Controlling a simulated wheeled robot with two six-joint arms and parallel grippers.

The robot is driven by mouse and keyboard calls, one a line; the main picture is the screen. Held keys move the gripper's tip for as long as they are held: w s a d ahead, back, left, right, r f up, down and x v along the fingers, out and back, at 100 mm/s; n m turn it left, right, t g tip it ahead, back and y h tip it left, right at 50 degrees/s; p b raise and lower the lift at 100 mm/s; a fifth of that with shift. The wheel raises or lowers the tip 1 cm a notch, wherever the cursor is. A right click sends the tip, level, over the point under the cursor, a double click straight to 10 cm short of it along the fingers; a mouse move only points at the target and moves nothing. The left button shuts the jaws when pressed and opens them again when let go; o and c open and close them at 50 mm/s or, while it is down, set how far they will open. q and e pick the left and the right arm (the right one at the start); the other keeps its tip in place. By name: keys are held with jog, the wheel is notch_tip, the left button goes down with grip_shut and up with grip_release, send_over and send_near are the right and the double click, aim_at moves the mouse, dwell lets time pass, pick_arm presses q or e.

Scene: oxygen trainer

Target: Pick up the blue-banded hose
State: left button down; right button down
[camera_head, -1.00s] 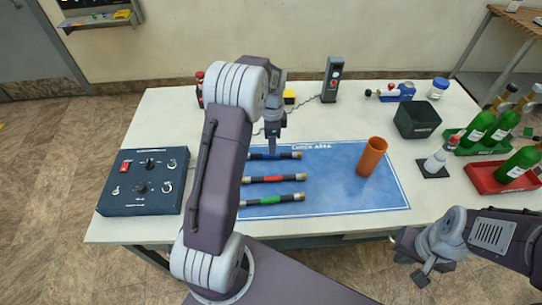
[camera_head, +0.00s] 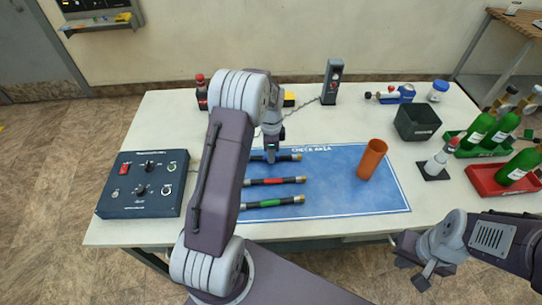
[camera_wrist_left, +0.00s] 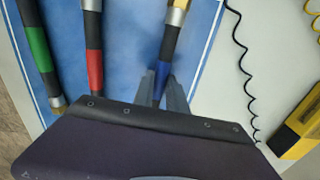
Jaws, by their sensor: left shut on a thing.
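The blue-banded hose (camera_head: 287,157), dark with brass ends, lies on the blue mat (camera_head: 330,192), the farthest of three hoses. My left gripper (camera_head: 270,158) points down over it and is shut on it. In the left wrist view the fingers (camera_wrist_left: 161,92) sit on either side of the hose's blue band (camera_wrist_left: 161,72). The hose looks level with the mat; I cannot tell any lift. My right gripper (camera_head: 414,272) hangs at the lower right, apart from the table's things, its fingers apart and empty.
A red-banded hose (camera_head: 280,181) and a green-banded hose (camera_head: 272,202) lie nearer on the mat. An orange cup (camera_head: 371,160) stands right of them. A control box (camera_head: 143,184) is at the left. A coiled cord (camera_wrist_left: 240,65) and yellow object (camera_wrist_left: 298,132) are close by.

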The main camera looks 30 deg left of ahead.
pick_arm(q)
jog(key=r, duration=0.4)
jog(key=shift+s+d+r, duration=0.15)
jog(key=shift+d+r, duration=0.1)
jog(key=shift+r, duration=0.05)
jog(key=s+d+r, duration=0.6)
jog(key=s+d, duration=0.1)
jog(key=s, duration=0.1)
jog(key=shift+s+r, duration=0.2)
jog(key=shift+s, duration=0.1)
dwell(0.4)
